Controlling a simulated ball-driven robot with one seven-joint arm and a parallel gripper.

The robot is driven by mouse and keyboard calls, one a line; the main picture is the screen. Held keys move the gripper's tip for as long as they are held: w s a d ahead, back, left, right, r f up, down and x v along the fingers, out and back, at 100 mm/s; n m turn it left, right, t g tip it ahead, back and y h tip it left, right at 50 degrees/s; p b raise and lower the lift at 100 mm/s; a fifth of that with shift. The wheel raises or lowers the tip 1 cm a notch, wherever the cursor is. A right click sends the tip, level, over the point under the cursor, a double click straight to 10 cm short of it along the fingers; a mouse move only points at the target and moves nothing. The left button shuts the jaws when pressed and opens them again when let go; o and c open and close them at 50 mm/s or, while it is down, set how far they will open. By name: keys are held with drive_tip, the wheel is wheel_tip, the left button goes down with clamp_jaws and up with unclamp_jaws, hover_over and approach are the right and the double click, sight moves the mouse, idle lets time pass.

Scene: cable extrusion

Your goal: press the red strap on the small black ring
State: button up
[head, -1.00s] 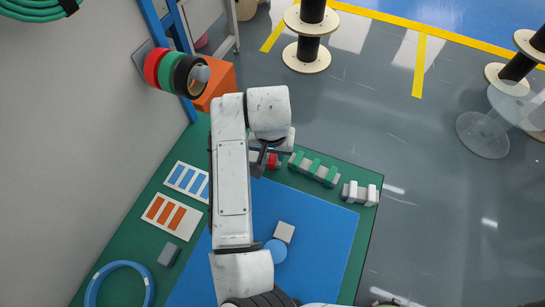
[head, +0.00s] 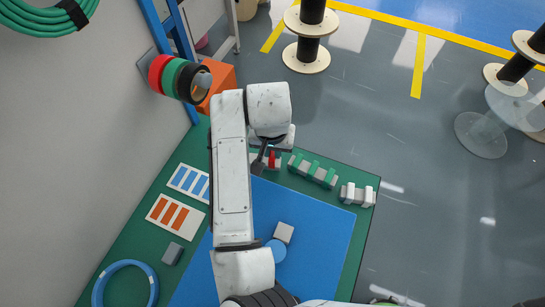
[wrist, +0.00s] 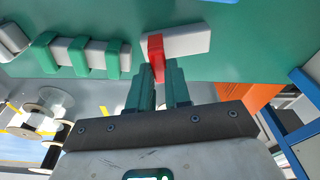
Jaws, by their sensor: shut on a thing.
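The red strap (wrist: 156,55) stands against the left end of a pale grey block (wrist: 190,41) in the wrist view. My gripper (wrist: 160,78) is shut on the strap's lower end, which is partly hidden between the green fingers. I cannot tell whether the strap still touches the block. In the head view the red strap (head: 271,158) shows just beside my gripper (head: 261,164). A black ring (head: 194,82) hangs foremost on a wall peg, with green and red rings behind it; I cannot tell if it is the small black ring.
A block with several green straps (head: 313,171) and one with white straps (head: 358,195) lie along the green mat's right edge. An orange box (head: 222,77) stands below the peg. The blue mat (head: 320,230) holds a grey block and a blue disc.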

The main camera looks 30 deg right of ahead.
wheel_tip(320, 180, up, 5)
drive_tip(key=p, duration=0.4)
drive_tip(key=shift+r, duration=0.15)
